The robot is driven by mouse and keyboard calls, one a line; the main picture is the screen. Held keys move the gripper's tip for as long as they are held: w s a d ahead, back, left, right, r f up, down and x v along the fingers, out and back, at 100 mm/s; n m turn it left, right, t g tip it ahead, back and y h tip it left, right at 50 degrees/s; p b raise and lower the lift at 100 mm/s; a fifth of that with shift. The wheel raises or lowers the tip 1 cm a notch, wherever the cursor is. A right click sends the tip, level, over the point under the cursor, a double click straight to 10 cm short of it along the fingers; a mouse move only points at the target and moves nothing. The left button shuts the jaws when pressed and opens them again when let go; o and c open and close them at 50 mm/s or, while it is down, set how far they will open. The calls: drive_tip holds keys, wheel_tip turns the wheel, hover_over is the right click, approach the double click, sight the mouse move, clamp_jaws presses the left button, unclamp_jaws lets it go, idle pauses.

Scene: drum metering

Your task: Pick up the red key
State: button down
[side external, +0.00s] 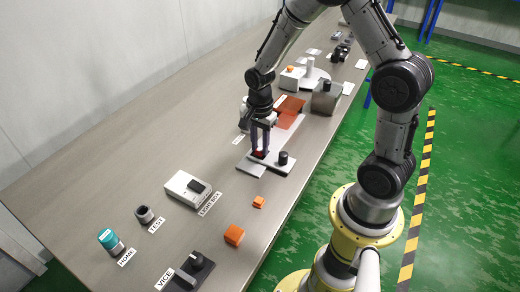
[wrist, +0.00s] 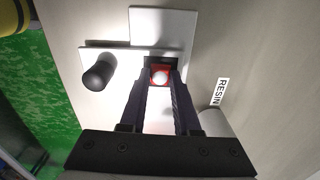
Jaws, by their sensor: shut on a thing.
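The red key (wrist: 161,70) is a small red piece with a pale round top, seen between my fingertips in the wrist view. In the side external view only a little red (side external: 259,155) shows at the tips of my gripper (side external: 261,148). My gripper (wrist: 160,84) points down and is shut on the red key, at a pale grey plate (side external: 273,163). The fingers hide part of the key. I cannot tell whether the key is clear of the plate.
A black knob (side external: 283,158) stands on the plate close beside my fingers; it also shows in the wrist view (wrist: 97,76). A RESIN label (wrist: 220,92) lies to the right there. Orange cubes (side external: 234,235) and a white device (side external: 187,188) are nearer the front. Bare bench lies left.

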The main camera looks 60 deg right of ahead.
sight(260, 149)
drive_tip(key=shift+r, duration=0.5)
wheel_tip(260, 149, up, 2)
drive_tip(key=shift+r, duration=0.1)
drive_tip(key=s+a+r, duration=0.3)
drive_tip(key=s+r, duration=0.6)
drive_tip(key=s, duration=0.4)
drive_tip(key=shift+s+a+r, duration=0.15)
drive_tip(key=shift+s+r, duration=0.2)
drive_tip(key=shift+r, duration=0.05)
